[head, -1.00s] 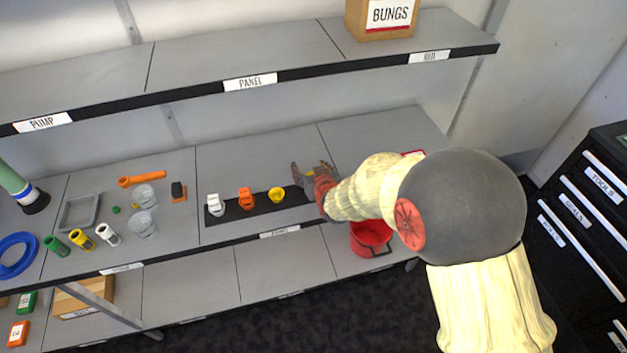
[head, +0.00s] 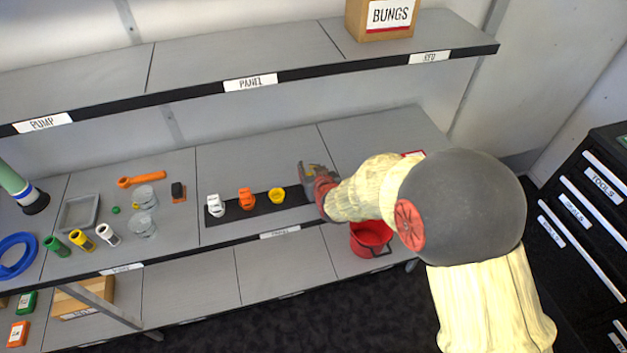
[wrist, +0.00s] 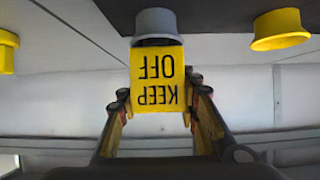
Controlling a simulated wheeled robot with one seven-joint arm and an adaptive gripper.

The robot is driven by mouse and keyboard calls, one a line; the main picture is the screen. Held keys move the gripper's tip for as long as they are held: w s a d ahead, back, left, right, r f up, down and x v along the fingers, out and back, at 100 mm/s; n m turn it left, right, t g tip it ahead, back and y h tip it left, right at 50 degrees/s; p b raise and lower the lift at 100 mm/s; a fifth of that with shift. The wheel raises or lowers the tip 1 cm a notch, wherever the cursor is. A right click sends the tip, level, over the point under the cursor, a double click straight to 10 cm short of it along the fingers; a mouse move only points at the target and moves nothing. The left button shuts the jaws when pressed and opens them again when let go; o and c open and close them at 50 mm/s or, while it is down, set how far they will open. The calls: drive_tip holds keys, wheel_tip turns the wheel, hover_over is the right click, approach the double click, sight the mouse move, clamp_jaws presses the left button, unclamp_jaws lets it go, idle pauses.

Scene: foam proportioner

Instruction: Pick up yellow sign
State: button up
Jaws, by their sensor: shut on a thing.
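The yellow sign (wrist: 157,84) fills the middle of the wrist view, its black "KEEP OFF" lettering upside down. It touches or overlaps a grey round knob (wrist: 155,22) in the picture; I cannot tell whether they are joined. My gripper (wrist: 160,104) has a finger on either side of the sign and is shut on it. In the head view my gripper (head: 310,172) is over the right end of the black strip (head: 232,210) on the middle shelf. There the sign is mostly hidden by the fingers.
A yellow knob (head: 277,194), an orange one (head: 246,198) and a white one (head: 214,204) stand on the strip, left of my gripper. A red bucket (head: 371,238) is below my arm. The upper shelf (head: 230,70) overhangs behind.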

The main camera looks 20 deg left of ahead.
drive_tip(key=shift+c, duration=0.4)
drive_tip(key=shift+r, duration=0.55)
wheel_tip(320, 180, up, 3)
drive_tip(key=shift+w+f+p, duration=0.1)
drive_tip(key=shift+f+p, duration=0.05)
drive_tip(key=shift+p, duration=0.65)
drive_tip(key=s+r, duration=0.1)
drive_tip(key=s+r+p, duration=0.1)
drive_tip(key=s+r, duration=0.2)
drive_tip(key=r, duration=0.1)
drive_tip(key=shift+s+d+r+p, duration=0.2)
drive_tip(key=shift+s+d+p, duration=0.1)
drive_tip(key=shift+s+p, duration=0.1)
drive_tip(key=s+r, duration=0.1)
drive_tip(key=s, duration=0.1)
drive_tip(key=s+r+p, duration=0.1)
drive_tip(key=s, duration=0.2)
drive_tip(key=s+d+r+p, duration=0.1)
drive_tip(key=s, duration=0.2)
drive_tip(key=shift+r, duration=0.2)
drive_tip(key=shift+c, duration=0.3)
drive_tip(key=shift+s+d+r+p, duration=0.1)
drive_tip(key=shift+s+r+p, duration=0.1)
drive_tip(key=shift+r+p, duration=0.6)
drive_tip(key=shift+s+a+r+p, duration=0.1)
drive_tip(key=shift+s+r+p, duration=0.15)
drive_tip(key=shift+r+p, duration=0.55)
drive_tip(key=shift+s+d+r+p, duration=0.15)
drive_tip(key=shift+r+p, duration=0.3)
drive_tip(key=shift+r, duration=0.65)
